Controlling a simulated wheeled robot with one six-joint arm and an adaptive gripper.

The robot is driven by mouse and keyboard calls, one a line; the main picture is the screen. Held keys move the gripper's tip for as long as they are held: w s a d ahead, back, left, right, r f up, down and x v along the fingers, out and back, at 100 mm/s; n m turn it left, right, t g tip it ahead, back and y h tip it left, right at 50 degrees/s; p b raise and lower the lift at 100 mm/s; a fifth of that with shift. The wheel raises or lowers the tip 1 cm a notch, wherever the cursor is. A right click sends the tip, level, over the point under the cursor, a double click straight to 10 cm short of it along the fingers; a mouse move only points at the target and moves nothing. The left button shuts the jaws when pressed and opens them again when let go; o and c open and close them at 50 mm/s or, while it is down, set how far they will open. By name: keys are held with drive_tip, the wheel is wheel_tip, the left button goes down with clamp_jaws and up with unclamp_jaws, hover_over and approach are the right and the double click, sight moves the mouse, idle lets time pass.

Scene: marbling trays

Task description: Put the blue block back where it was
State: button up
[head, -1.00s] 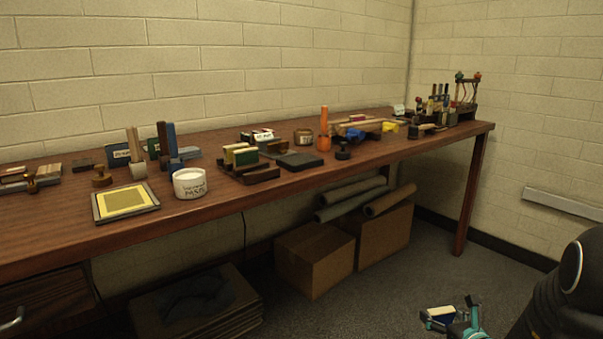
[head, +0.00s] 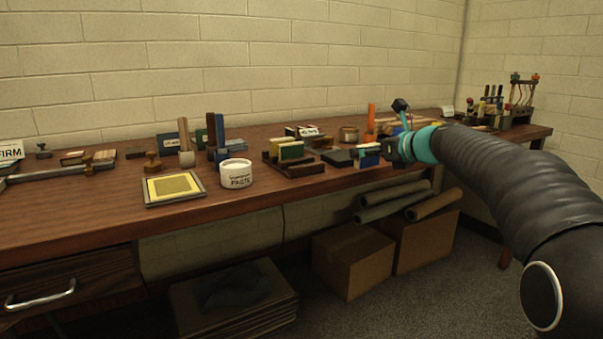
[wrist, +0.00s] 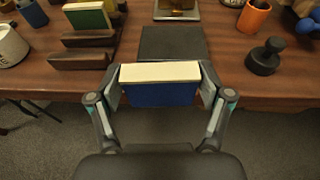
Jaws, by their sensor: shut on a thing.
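My gripper (wrist: 160,88) is shut on the blue block (wrist: 160,95), which has a cream top face. The fingers press its two short ends. In the wrist view the block is level, in front of the bench edge and the dark flat slab (wrist: 174,42). In the head view my gripper (head: 378,151) and the blue block (head: 367,158) show just right of the slab (head: 338,158). A dark wooden rack (head: 304,171) stands left of the slab, holding a green block (head: 291,151) and a yellow one. In the wrist view the rack (wrist: 82,58) shows an open gap between its front bars.
A white tub (head: 236,175) and a framed yellow panel (head: 174,188) stand left of the rack. A dark round-knobbed stamp (wrist: 264,57) and an orange cup (wrist: 254,17) stand right of the slab. Cardboard boxes (head: 352,262) are on the floor under the bench.

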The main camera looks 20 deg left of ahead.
drive_tip(key=s+a+r, duration=0.2)
drive_tip(key=a+r, duration=0.3)
drive_tip(key=r, duration=0.5)
drive_tip(key=shift+m+t+h, duration=0.3)
drive_tip(key=shift+m+t, duration=0.1)
drive_tip(key=a+f, duration=0.2)
drive_tip(key=a, duration=0.1)
drive_tip(key=s+a+f+b, duration=0.1)
drive_tip(key=a+f, duration=0.1)
drive_tip(key=a, duration=0.2)
drive_tip(key=s+a+f+b, duration=0.1)
drive_tip(key=a+f, duration=0.2)
drive_tip(key=a, duration=0.1)
drive_tip(key=shift+s, duration=0.1)
drive_tip(key=shift+f+b, duration=1.1)
drive_tip(key=shift+f, duration=0.85)
drive_tip(key=shift+f, duration=0.1)
drive_tip(key=o, duration=1.2)
